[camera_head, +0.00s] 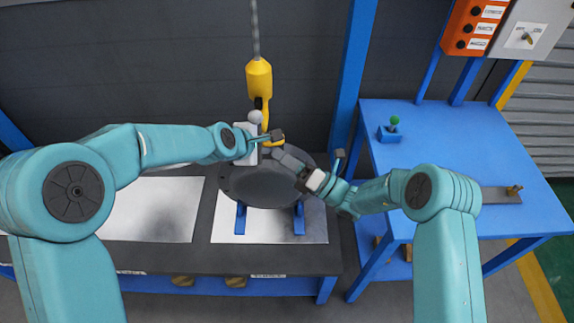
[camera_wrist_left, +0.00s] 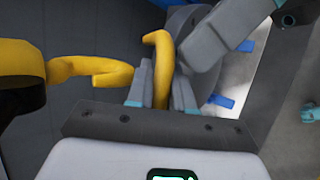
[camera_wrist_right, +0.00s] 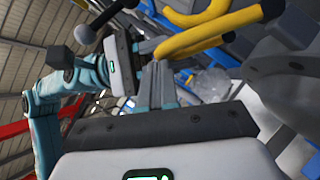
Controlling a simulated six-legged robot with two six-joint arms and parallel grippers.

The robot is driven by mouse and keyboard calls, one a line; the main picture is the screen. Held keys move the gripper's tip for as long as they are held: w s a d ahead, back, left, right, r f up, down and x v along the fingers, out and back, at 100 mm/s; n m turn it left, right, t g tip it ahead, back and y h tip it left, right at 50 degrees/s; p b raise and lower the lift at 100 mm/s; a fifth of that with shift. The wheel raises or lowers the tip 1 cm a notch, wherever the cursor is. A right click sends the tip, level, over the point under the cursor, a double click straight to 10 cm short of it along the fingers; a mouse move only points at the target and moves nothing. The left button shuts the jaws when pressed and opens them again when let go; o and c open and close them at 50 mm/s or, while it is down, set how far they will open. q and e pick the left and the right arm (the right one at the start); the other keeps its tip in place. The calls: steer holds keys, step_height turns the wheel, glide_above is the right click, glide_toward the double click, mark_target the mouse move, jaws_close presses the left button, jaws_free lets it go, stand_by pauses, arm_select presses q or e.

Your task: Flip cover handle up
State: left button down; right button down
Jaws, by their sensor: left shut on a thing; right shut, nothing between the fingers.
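The dark round cover (camera_head: 262,186) sits on blue supports on the bench, under the yellow hook. My left gripper (camera_head: 272,143) is above its rear edge. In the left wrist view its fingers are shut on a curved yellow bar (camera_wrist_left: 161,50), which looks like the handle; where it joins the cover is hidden. My right gripper (camera_head: 288,162) is shut and empty over the cover, close to the left gripper. In the right wrist view its fingers (camera_wrist_right: 156,84) are together beside yellow bars (camera_wrist_right: 212,32). I cannot tell whether they touch one.
A yellow hoist hook (camera_head: 259,80) hangs on a cable directly behind the left gripper and is close to it in the left wrist view (camera_wrist_left: 92,70). A blue post (camera_head: 354,70) stands behind right. A blue table (camera_head: 455,150) is at the right. Pale plates (camera_head: 150,210) lie on the bench.

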arm_select(q)
steer(key=shift+d, duration=0.1)
steer(key=shift+f, duration=0.15)
arm_select(e)
steer(key=shift+w+r, duration=0.55)
steer(key=shift+r, duration=0.2)
arm_select(q)
steer(key=c, duration=1.1)
jaws_free()
steer(key=shift+s, duration=0.15)
arm_select(e)
steer(key=shift+s+a, duration=0.1)
